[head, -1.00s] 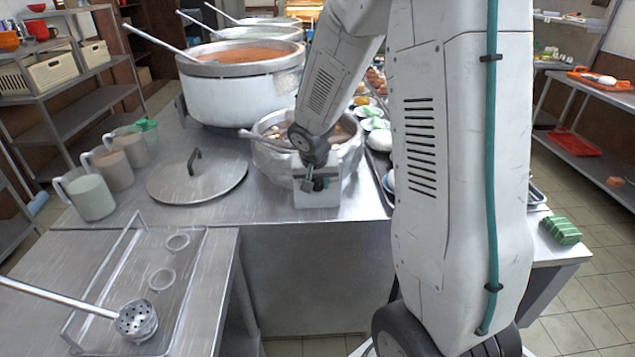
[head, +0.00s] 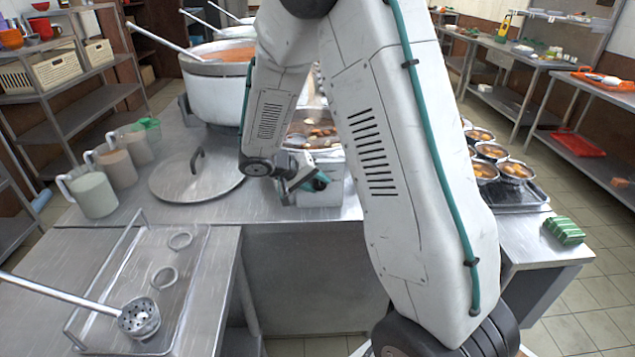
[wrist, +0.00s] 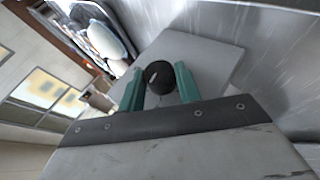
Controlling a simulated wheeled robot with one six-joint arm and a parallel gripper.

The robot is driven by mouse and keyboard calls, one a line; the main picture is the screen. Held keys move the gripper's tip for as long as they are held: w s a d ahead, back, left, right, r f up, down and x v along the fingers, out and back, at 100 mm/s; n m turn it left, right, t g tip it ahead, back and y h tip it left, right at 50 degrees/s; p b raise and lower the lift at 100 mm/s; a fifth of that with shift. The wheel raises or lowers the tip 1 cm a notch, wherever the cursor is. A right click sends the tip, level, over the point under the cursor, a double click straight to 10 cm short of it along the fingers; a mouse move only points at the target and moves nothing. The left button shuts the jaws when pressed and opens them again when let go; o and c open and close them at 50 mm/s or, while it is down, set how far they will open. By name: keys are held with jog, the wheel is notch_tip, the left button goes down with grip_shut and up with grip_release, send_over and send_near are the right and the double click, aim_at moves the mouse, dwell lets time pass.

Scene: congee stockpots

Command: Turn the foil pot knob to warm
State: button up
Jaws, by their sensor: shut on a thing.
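The foil pot (head: 326,153) stands near the front edge of the steel counter, largely hidden behind my arm, with brown food showing inside. A pale grey control box (head: 322,196) is at its front. In the wrist view the round black knob (wrist: 161,80) sits on the face of this box (wrist: 205,55), with a small light mark on it. My gripper (wrist: 158,88) has its teal fingers shut on the knob, one on each side. In the head view my gripper (head: 318,182) is tilted at the box and covers the knob. The warm marking cannot be made out.
A metal lid (head: 192,178) lies left of the foil pot. A larger pot (head: 215,95) of orange congee stands behind. Several filled jugs (head: 92,195) line the left. Bowls on a tray (head: 515,195) and a green bundle (head: 563,230) are at right.

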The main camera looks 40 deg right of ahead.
jog(key=shift+a+f+n+g+h, duration=0.15)
jog(key=shift+g+h, duration=0.1)
jog(key=shift+h, duration=0.3)
jog(key=shift+d+f+n+g+h, duration=0.1)
jog(key=shift+n+g+h, duration=0.15)
jog(key=shift+h, duration=0.25)
jog(key=shift+a+f+n+g+h, duration=0.1)
jog(key=shift+g+h, duration=0.2)
jog(key=shift+h, duration=0.25)
jog(key=o, duration=1)
jog(key=shift+c, duration=0.2)
jog(key=v, duration=0.8)
jog(key=shift+f, duration=0.1)
